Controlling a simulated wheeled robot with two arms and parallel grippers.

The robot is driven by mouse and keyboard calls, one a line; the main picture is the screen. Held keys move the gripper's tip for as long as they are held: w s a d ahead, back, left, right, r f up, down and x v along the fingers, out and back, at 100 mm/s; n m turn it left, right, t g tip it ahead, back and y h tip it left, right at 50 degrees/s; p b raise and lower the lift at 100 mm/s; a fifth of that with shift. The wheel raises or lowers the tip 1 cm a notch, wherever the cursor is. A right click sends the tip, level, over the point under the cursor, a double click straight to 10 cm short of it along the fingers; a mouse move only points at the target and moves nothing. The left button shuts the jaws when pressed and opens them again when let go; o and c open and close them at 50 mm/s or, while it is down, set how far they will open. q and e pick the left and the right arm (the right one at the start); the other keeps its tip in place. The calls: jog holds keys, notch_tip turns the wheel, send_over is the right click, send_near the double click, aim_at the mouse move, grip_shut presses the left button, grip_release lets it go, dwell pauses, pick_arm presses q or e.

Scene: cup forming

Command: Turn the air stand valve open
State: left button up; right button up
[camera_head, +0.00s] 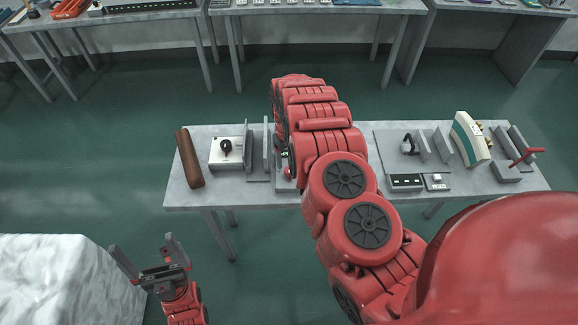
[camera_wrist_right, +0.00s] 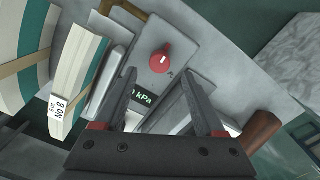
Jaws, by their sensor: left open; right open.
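In the right wrist view a round red valve knob (camera_wrist_right: 163,58) with a white mark sits on a grey stand plate (camera_wrist_right: 185,50). A dark display reading kPa (camera_wrist_right: 143,97) shows below it, partly covered by a finger. My right gripper (camera_wrist_right: 159,76) is open, its two fingers apart with the knob ahead between and beyond their tips; I see no contact. My left gripper (camera_head: 145,245) is open and empty, in front of the table at lower left.
On the table (camera_head: 260,198) stand a brown roll (camera_head: 189,158), a white box with a black knob (camera_head: 226,152), grey plates (camera_head: 257,150) and, at right, a teal-and-cream curved piece (camera_head: 470,140) and a red-handled device (camera_head: 521,157). A white-covered surface (camera_head: 60,280) lies at lower left.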

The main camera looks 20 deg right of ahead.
aim_at(289, 169)
jog(key=f, duration=0.4)
jog(key=shift+w+d+p, duration=0.1)
jog(key=shift+d+p, duration=0.1)
jog(key=shift+p, duration=0.15)
jog(key=shift+a+f, duration=0.1)
jog(key=shift+f, duration=0.45)
jog(key=shift+c, duration=0.4)
grip_shut()
